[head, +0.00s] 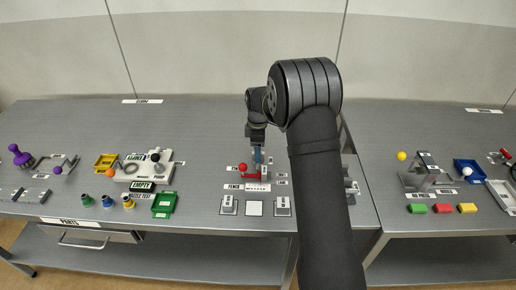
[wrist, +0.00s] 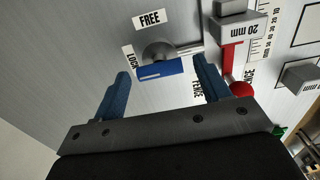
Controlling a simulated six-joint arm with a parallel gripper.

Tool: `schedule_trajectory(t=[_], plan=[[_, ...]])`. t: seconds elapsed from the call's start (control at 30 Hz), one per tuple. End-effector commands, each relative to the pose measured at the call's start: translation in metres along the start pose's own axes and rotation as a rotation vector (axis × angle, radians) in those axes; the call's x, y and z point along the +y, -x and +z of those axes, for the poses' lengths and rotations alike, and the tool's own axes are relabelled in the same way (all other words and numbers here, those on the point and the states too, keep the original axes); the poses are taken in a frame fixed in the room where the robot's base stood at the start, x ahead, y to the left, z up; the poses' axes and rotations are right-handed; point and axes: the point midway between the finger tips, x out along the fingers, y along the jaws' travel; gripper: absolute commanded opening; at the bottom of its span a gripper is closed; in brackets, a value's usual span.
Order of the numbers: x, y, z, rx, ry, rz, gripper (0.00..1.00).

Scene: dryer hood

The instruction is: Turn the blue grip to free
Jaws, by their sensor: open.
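The blue grip (wrist: 163,72) is a short blue bar with a pale line on it, beside a grey round hub (wrist: 158,52). It lies near the LOCK label (wrist: 130,58), on the side of the hub away from the FREE label (wrist: 149,18). My gripper (wrist: 161,66) is open, with one blue finger to each side of the grip and a gap on both sides. No contact shows. In the head view my gripper (head: 258,156) points down over the fence fixture, and my arm hides part of that area.
A red ball knob (wrist: 242,89) on a red bar stands close to the right finger, beside a 20 mm block (wrist: 242,29) and a ruler scale (wrist: 262,40). In the head view a green tray (head: 164,204) lies to the left. The table behind the fixture is clear.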

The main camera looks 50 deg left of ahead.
Motion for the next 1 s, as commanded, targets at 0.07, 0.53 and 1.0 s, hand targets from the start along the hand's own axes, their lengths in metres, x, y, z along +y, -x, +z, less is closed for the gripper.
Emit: schedule_trajectory(t=[0.07,0.53,1.0], plan=[[0.0000,-0.0012,0.0000,0.000,0.000,0.000,0.69],[-0.0001,-0.0009,0.0000,0.000,0.000,0.000,0.24],[0.0001,-0.0010,-0.0002,0.000,-0.145,-0.002,0.24]])
